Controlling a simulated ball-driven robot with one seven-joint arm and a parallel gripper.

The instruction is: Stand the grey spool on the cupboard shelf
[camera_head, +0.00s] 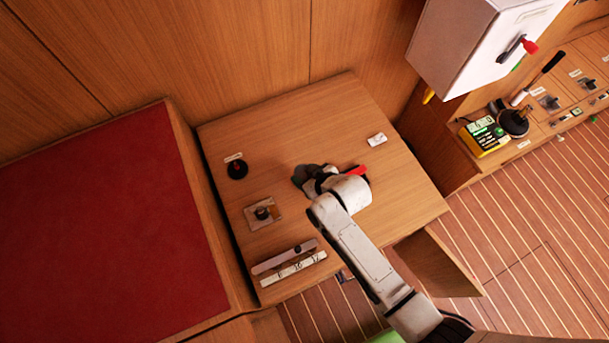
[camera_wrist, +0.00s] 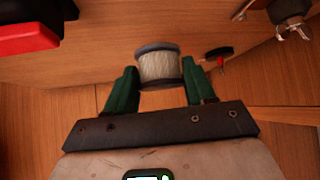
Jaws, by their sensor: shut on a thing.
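The grey spool (camera_wrist: 158,66) has grey flanges and is wound with pale line. In the wrist view it sits between the two green fingers of my gripper (camera_wrist: 160,84), which is shut on it. In the head view my gripper (camera_head: 312,178) is over the wooden table, and the spool cannot be clearly made out there. A white box-like cabinet (camera_head: 455,45) with a red-tipped handle hangs at the upper right, apart from my gripper. I cannot tell if it is the cupboard; no shelf inside it shows.
A yellow device (camera_head: 484,138) stands at right. A red bunk (camera_head: 90,220) adjoins the table.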

